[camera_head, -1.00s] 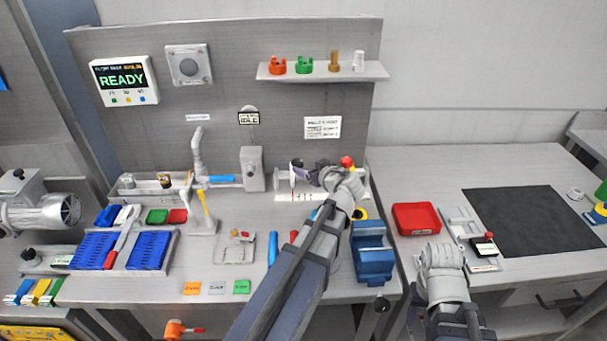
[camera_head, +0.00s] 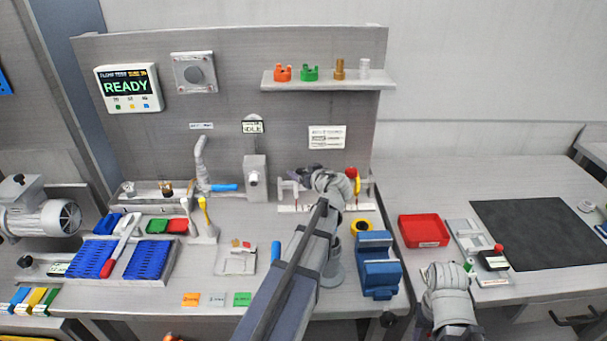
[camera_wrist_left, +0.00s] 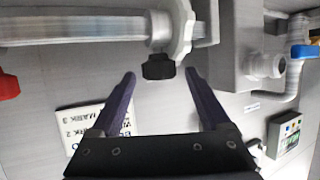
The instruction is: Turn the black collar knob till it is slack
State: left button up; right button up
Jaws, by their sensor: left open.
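The black collar knob (camera_wrist_left: 158,67) shows in the left wrist view, under a white scalloped collar (camera_wrist_left: 172,33) on a grey horizontal rod (camera_wrist_left: 75,30). My left gripper (camera_wrist_left: 160,73) is open, with one dark finger on each side of the knob's line. The knob sits at about fingertip level, and a gap shows on both sides. In the head view my left gripper (camera_head: 310,171) is at the rod fixture (camera_head: 284,190) by the back panel. The knob is hidden there behind my wrist. My right wrist shows at lower right, but its fingers do not.
A grey post box (camera_head: 254,178) stands left of the fixture. A red ball knob (camera_head: 352,172) is close on its right. A red tray (camera_head: 423,230) is on the right table.

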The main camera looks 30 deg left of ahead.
pick_arm(q)
jog(key=shift+c, duration=0.2)
grip_shut()
dwell(0.4)
jog(key=shift+s, duration=0.1)
